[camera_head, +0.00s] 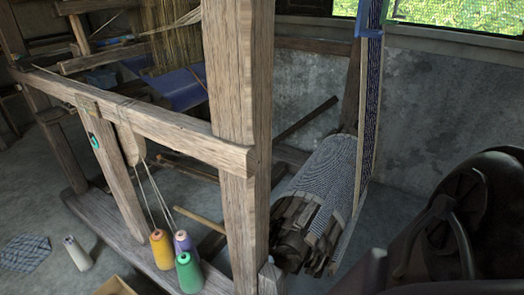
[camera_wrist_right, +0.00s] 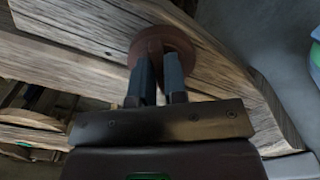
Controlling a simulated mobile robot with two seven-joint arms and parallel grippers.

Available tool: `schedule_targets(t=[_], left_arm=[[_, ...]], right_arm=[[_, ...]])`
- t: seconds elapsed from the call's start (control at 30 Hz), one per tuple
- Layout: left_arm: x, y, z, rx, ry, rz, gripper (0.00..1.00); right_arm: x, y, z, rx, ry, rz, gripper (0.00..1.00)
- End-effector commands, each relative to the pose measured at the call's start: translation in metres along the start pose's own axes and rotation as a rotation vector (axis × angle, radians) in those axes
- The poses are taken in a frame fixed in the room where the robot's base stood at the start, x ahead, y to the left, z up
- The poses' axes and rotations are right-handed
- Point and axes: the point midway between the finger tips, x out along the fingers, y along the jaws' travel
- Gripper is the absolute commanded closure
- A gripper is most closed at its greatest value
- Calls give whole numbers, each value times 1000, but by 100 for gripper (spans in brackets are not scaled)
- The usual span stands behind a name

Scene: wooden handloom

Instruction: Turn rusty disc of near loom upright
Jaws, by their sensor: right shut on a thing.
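In the right wrist view, the rusty disc (camera_wrist_right: 178,37) is a round reddish-brown piece against a wooden beam (camera_wrist_right: 75,55) of the loom. A narrow raised rib runs across its face. My right gripper (camera_wrist_right: 160,60) has its two dark fingers shut on this rib, one on each side. The fingers and gripper body hide the lower part of the disc. The near loom's wooden frame (camera_head: 235,100) stands in the middle of the head view, where I cannot make out the disc. My left gripper is in neither view.
Yellow (camera_head: 161,250), purple (camera_head: 184,243) and green (camera_head: 188,272) thread cones stand by the loom's base. A white cone (camera_head: 77,253) and a checked cloth (camera_head: 24,253) lie to the left. A patterned cloth roll (camera_head: 325,175) sits behind the post.

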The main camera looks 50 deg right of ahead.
Motion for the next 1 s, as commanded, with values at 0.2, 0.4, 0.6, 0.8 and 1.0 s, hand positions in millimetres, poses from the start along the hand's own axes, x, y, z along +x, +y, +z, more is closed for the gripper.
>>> schedule_targets(t=[0.2, 0.4, 0.6, 0.8, 1.0], left_arm=[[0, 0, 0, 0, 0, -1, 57], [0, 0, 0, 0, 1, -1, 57], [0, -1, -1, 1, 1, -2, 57], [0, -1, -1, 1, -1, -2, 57], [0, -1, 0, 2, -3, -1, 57]], right_arm=[[0, 1, 0, -117, 2, 0, 100], [-1, 2, -1, -289, 3, 1, 100], [-1, 3, -1, -479, 2, 1, 100], [-1, 4, -2, -653, 2, 1, 100], [-1, 5, -2, -789, 2, 1, 100]])
